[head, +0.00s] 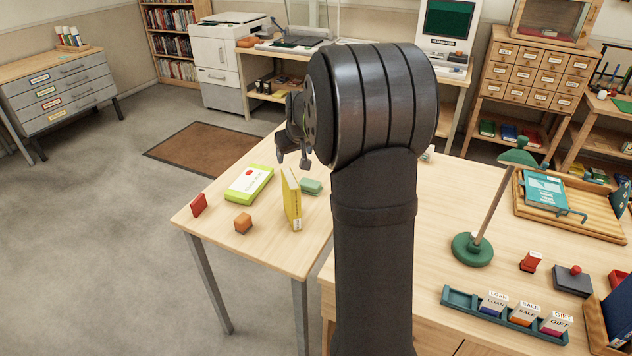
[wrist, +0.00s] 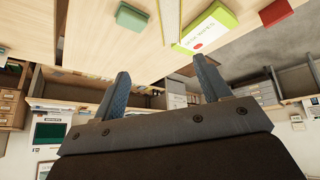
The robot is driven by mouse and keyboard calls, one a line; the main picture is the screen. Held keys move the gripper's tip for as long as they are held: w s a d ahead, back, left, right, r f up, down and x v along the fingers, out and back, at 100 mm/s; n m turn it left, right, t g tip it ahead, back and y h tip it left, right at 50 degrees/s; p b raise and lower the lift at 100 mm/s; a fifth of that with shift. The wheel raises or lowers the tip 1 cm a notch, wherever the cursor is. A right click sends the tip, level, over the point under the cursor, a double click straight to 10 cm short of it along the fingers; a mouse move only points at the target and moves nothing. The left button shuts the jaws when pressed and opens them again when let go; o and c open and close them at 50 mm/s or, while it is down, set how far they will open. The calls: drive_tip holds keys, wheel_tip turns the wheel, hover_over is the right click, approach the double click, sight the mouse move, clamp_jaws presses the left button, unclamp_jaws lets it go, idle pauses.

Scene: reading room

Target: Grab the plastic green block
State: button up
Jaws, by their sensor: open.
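The green block (head: 311,186) lies on the light wood table, just right of an upright yellow book (head: 291,198) in the head view. It also shows at the top of the wrist view (wrist: 132,18), beside the book's edge. My gripper (head: 293,161) is above the table's far side, with its fingers apart and nothing between them. In the wrist view the open fingers (wrist: 160,66) are well apart from the block. My arm hides part of the table to the right of the block.
A green lamp (head: 472,249) and a compartment tray (head: 462,298) are at right.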

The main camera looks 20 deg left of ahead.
drive_tip(key=w+d+f+m+g, duration=0.1)
drive_tip(key=w+f+m+g, duration=0.15)
drive_tip(key=w+m, duration=0.85)
drive_tip(key=m+g, duration=0.2)
drive_tip(key=m, duration=1.5)
approach(310, 182)
drive_tip(key=f, duration=0.4)
drive_tip(key=shift+s+a, duration=0.35)
drive_tip(key=shift+w+a+x, duration=0.1)
drive_tip(key=shift+w+x, duration=0.05)
drive_tip(key=shift+x, duration=1.15)
drive_tip(key=shift+w+a+x, duration=0.15)
drive_tip(key=shift+x, duration=1.2)
drive_tip(key=shift+r, duration=0.1)
drive_tip(key=shift+c, duration=0.2)
drive_tip(key=c, duration=1)
